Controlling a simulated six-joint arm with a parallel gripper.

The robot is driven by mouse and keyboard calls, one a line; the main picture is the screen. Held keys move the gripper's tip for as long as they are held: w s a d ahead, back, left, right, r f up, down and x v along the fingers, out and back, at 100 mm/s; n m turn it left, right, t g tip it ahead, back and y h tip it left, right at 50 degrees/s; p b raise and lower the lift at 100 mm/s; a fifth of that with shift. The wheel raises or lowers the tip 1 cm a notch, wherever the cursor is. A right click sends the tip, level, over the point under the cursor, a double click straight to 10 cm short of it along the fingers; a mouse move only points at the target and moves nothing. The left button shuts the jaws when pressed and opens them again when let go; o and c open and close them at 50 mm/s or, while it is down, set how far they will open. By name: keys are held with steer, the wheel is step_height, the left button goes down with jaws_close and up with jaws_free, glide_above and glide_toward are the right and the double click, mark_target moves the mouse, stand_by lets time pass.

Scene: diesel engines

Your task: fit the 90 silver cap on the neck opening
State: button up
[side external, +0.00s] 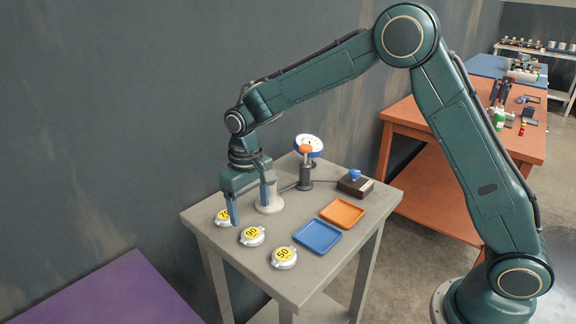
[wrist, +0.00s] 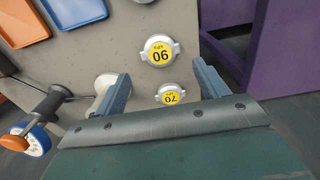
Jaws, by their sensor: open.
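The 90 cap (side external: 252,235), silver with side ears and a yellow label, lies label up on the grey table, in the middle of a row of three caps. In the wrist view the 90 cap (wrist: 160,50) is just beyond my fingertips, between their lines. My gripper (side external: 251,207) is open and empty, pointing down above the table near the 70 cap. In the wrist view my gripper (wrist: 162,72) has both fingers spread, with nothing held. A pale round neck (side external: 268,206) stands behind the caps, partly hidden by a finger; the wrist view shows the neck (wrist: 105,84) by the left finger.
The 70 cap (wrist: 171,94) and 50 cap (side external: 284,258) flank the 90 cap. Blue tray (side external: 317,237), orange tray (side external: 342,213) and dark box (side external: 355,185) are to the right. A wall is behind.

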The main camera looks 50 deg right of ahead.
mark_target(252, 233)
steer(key=shift+f, duration=3.55)
steer(key=c, duration=1.2)
steer(key=shift+o, duration=0.2)
steer(key=shift+r, duration=0.1)
steer(key=shift+r, duration=2.4)
